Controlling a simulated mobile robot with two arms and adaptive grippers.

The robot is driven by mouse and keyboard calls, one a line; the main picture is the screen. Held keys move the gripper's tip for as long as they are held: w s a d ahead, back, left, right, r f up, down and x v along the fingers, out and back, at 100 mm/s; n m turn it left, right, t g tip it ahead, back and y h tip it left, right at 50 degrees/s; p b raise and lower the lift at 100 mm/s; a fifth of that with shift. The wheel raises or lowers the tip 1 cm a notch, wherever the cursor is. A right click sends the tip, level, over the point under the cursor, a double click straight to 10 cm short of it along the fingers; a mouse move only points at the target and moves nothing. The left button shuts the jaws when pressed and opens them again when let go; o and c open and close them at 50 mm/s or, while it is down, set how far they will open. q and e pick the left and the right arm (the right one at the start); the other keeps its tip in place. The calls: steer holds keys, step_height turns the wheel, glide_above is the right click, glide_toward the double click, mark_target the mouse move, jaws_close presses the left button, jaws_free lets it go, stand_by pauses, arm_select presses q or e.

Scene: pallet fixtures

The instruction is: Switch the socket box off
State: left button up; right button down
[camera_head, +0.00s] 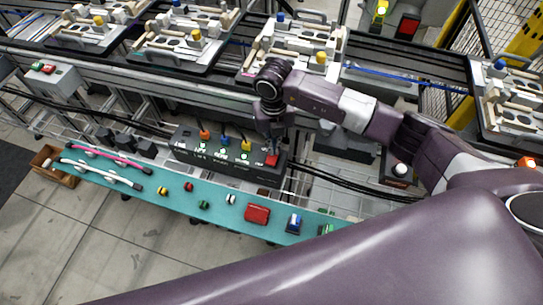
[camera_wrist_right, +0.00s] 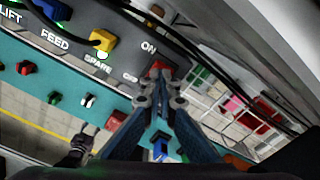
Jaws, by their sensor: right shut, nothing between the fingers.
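The socket box (camera_head: 228,158) is a long dark grey box behind the teal shelf. Orange, blue and yellow plugs stand in its top. Its red switch (camera_head: 271,160) sits at the right end. In the right wrist view the red switch (camera_wrist_right: 160,67) lies beside the ON label, with another label partly readable below it. My right gripper (camera_head: 274,143) is shut and empty, pointing down at the switch. In the right wrist view its fingertips (camera_wrist_right: 158,98) overlap the switch's lower edge. I cannot tell whether they touch it. The switch's tilt is unclear. My left gripper is not in view.
The teal shelf (camera_head: 130,181) carries pink and white cables, small knobs, a red block (camera_head: 257,213) and a blue-white part (camera_head: 294,222). A conveyor with pallet fixtures (camera_head: 295,48) runs behind. Black cables leave the box on both sides. A wooden crate (camera_head: 55,168) stands left.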

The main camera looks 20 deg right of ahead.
steer(key=shift+f+b, duration=0.55)
steer(key=shift+f, duration=0.2)
steer(key=shift+s+r, duration=0.1)
steer(key=shift+r, duration=0.1)
steer(key=shift+r+p, duration=0.6)
steer(key=shift+p, duration=0.05)
steer(key=shift+r+p, duration=1.85)
steer(key=shift+r, duration=0.95)
steer(key=shift+f, duration=0.1)
